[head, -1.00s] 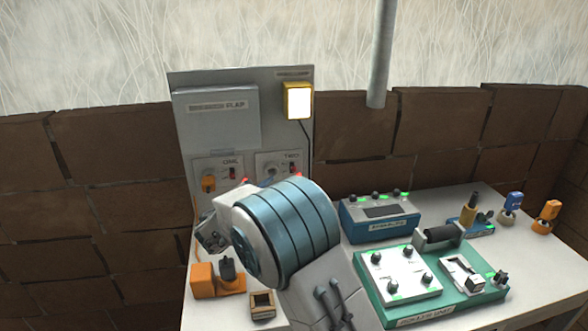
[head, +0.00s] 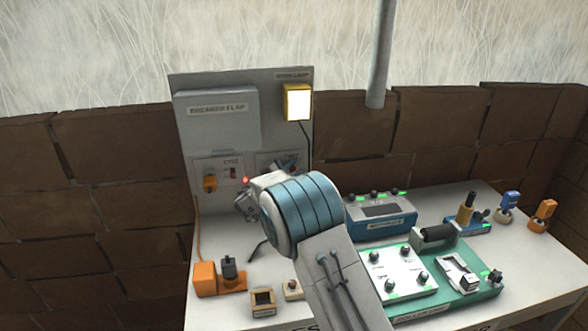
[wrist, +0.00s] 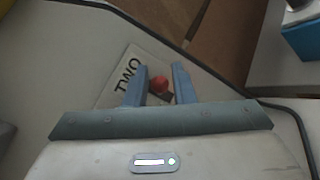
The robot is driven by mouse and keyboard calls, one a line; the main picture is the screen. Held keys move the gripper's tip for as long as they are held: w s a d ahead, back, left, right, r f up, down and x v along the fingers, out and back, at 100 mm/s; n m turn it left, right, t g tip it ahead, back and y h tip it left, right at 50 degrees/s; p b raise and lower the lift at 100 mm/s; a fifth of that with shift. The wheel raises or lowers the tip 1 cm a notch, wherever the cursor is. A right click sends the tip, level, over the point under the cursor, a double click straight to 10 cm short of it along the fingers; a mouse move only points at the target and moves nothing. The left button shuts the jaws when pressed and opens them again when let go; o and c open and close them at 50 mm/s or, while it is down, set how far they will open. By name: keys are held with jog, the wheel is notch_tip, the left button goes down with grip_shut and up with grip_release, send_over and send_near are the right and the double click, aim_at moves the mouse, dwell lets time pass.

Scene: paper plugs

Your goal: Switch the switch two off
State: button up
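A plate labelled TWO (wrist: 127,75) shows in the wrist view, with a red part (wrist: 159,84) that looks like the switch's rocker or lamp. My gripper (wrist: 159,73) is open, its two blue fingers apart on either side of the red part. I cannot tell whether they touch it. In the head view, outlet two on the grey wall panel (head: 222,135) is mostly hidden behind my wrist and fingers. Outlet one (head: 231,160), with an orange plug (head: 210,182) and its own red switch (head: 233,173), is to the left.
The breaker flap (head: 217,120) is closed above the outlets, beside a lit yellow lamp (head: 297,102) with a hanging cord.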

grip_shut()
jog(key=shift+f+b, duration=0.3)
jog(key=shift+b, duration=0.8)
jog(key=m+t+b, duration=0.1)
jog(key=b, duration=0.3)
jog(key=shift+s+f, duration=0.1)
jog(key=shift+f, duration=0.25)
jog(key=m+h+b, duration=0.1)
jog(key=m+b, duration=0.1)
jog(key=b, duration=0.4)
jog(key=f+m+t+h+b, duration=0.1)
jog(key=m+h+b, duration=0.1)
jog(key=b, duration=0.5)
jog(key=m+t+h+b, duration=0.1)
jog(key=m+h+b, duration=0.1)
jog(key=b, duration=0.4)
jog(key=shift+f+m+b, duration=0.25)
jog(key=shift+m+b, duration=0.05)
jog(key=shift+b, duration=0.05)
jog(key=shift+r+m+h+b, duration=0.1)
jog(key=shift+m+h+b, duration=0.3)
jog(key=shift+h+b, duration=0.1)
